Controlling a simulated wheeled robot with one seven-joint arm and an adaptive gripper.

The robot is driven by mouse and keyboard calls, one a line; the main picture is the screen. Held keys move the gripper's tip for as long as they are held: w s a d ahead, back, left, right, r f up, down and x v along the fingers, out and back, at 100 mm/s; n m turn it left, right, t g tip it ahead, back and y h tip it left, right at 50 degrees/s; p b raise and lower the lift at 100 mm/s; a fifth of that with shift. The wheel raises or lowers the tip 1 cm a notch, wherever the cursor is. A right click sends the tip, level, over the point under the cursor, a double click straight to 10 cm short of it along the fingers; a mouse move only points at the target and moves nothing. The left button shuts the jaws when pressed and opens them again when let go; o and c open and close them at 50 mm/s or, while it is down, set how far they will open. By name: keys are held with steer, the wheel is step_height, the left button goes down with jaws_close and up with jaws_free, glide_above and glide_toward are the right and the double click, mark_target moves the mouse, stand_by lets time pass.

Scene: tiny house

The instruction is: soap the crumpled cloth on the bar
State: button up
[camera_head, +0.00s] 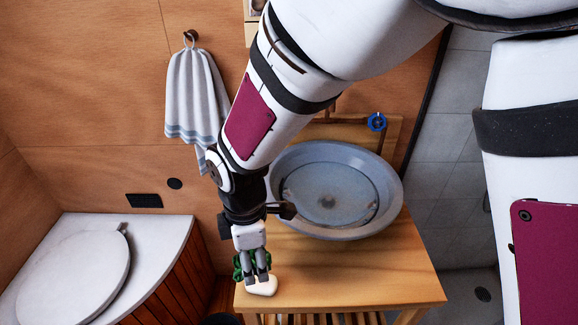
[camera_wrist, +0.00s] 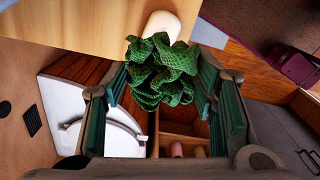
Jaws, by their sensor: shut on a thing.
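The crumpled green cloth (camera_wrist: 162,72) is between the fingers of my gripper (camera_head: 257,272), which is shut on it. In the head view, green folds of the cloth (camera_head: 239,264) show beside the fingers, the rest hidden behind them. The white soap bar (camera_head: 263,287) lies on the wooden counter (camera_head: 345,275), near its front left edge, just below the fingertips. In the wrist view, the soap bar (camera_wrist: 162,24) sits right beyond the cloth, which overlaps its near end. I cannot tell whether they touch.
A grey round basin (camera_head: 290,222) stands on the counter right behind my gripper. A blue-handled tap (camera_head: 377,122) is at its back. A striped towel (camera_head: 197,95) hangs on the wall. A white-lidded toilet (camera_head: 75,275) stands left. The counter's front right is clear.

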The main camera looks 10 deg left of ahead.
steer(key=shift+s+f, duration=0.1)
steer(key=shift+f, duration=0.15)
steer(key=b, duration=0.3)
glide_above(257, 282)
steer(key=shift+f, duration=2.65)
steer(key=shift+f+b, duration=0.55)
steer(key=shift+f, duration=0.05)
steer(key=shift+r, duration=0.1)
steer(key=shift+r+p, duration=2.2)
steer(key=shift+r, duration=1.3)
steer(key=shift+f, duration=0.1)
